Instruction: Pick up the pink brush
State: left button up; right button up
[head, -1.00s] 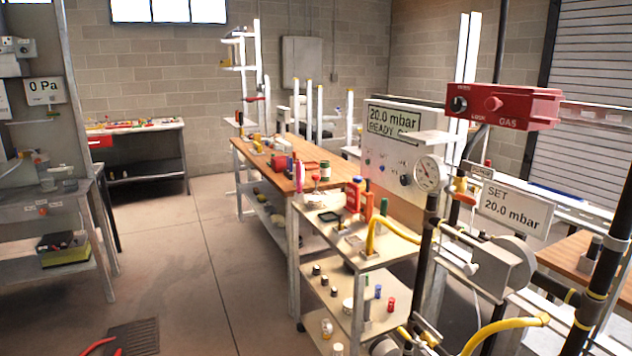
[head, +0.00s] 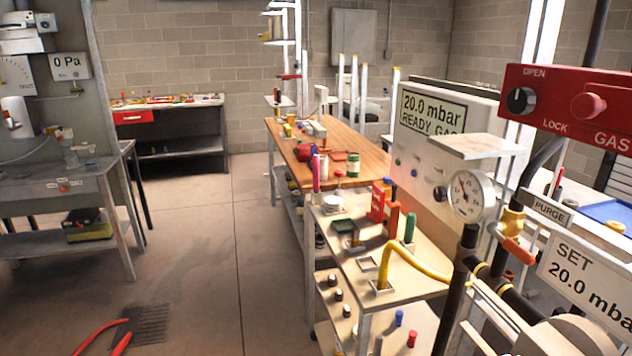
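A slim, bright pink upright thing (head: 316,172), which looks like the pink brush, stands at the left edge of the workbench row, where the wooden bench (head: 345,140) meets the cream-topped shelf cart (head: 337,232). It is small at this distance, and its bristles cannot be made out. Neither of my grippers is in view.
A red-handled tool (head: 104,338) and a dark grate (head: 150,323) are on the floor at lower left. A gas panel (head: 430,130), gauge (head: 467,195) and yellow hose (head: 415,263) crowd the right. The floor aisle (head: 200,240) is largely clear.

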aim_at(316, 158)
jog(key=i+j, duration=0.35)
jog(key=i, duration=0.2)
jog(key=i+j+z, duration=0.1)
jog(key=i+j, duration=0.2)
jog(key=i, duration=0.2)
jog(key=i+j, duration=0.4)
jog(key=i, duration=0.15)
